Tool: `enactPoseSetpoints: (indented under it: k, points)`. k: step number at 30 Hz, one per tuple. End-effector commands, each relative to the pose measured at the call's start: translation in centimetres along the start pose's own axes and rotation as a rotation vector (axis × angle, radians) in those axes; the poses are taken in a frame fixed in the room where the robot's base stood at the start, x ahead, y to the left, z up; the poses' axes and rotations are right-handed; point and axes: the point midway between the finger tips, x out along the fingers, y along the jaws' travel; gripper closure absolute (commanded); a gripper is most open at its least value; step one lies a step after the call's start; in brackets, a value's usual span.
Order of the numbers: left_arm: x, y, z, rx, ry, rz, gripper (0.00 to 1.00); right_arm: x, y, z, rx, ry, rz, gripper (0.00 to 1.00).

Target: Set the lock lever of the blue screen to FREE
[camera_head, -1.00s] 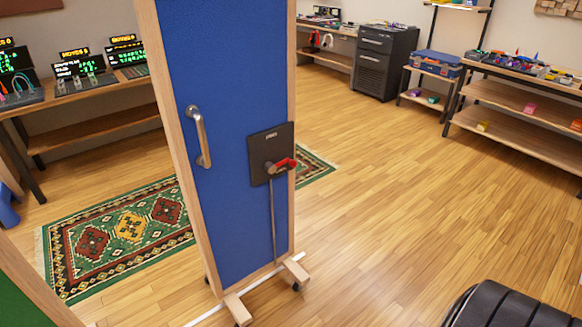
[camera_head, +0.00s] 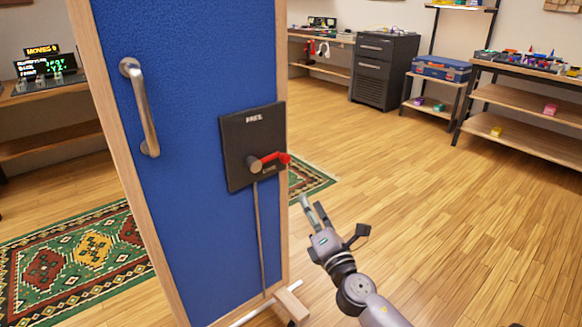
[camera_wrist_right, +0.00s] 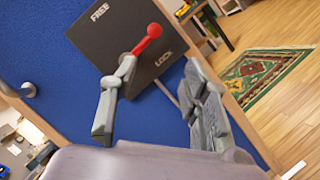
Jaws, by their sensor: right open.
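The blue screen (camera_head: 185,220) stands close in front in the head view, upright in a wooden frame. A dark square plate (camera_head: 237,135) on it reads FREE at the top; a lower label is partly hidden and reads LOCK in the wrist view. The lock lever's red handle (camera_head: 275,159) points sideways to the right from its pivot, between the two labels. It also shows in the right wrist view (camera_wrist_right: 149,38). My right gripper (camera_head: 312,203) is open and empty, to the lower right of the lever and apart from it. In the wrist view its fingers (camera_wrist_right: 160,75) face the plate. My left gripper is not seen.
A metal pull handle (camera_head: 142,108) is on the screen's left side. The screen's wooden foot (camera_head: 289,304) stands on the floor. A patterned rug (camera_head: 85,250) lies behind it. Shelves (camera_head: 515,98) and a dark cabinet (camera_head: 385,68) stand far right; the wooden floor between is clear.

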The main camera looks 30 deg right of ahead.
Motion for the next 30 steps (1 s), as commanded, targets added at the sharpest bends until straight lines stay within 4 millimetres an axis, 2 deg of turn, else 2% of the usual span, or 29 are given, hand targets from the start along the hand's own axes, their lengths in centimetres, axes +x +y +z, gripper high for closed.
enactPoseSetpoints:
  k: [4, 7, 13, 17, 24, 30]
  points:
    - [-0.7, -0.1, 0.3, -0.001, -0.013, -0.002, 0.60, 0.7, 1.0, 0.5, -0.023, -0.013, 0.025, 0.58]
    - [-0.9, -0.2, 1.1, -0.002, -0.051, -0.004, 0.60, 2.0, 1.1, 0.5, -0.021, -0.012, 0.024, 0.58]
    - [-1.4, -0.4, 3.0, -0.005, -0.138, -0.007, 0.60, 6.2, 1.1, 0.7, -0.022, -0.013, 0.024, 0.58]
    - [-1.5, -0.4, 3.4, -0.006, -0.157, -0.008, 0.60, 9.0, 1.1, 0.6, -0.020, -0.013, 0.023, 0.58]
    - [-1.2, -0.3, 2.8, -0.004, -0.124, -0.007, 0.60, 13.8, 1.1, 0.6, -0.018, -0.012, 0.021, 0.58]
    - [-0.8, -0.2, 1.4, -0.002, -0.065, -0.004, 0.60, 16.4, 1.1, 0.5, -0.017, -0.011, 0.020, 0.58]
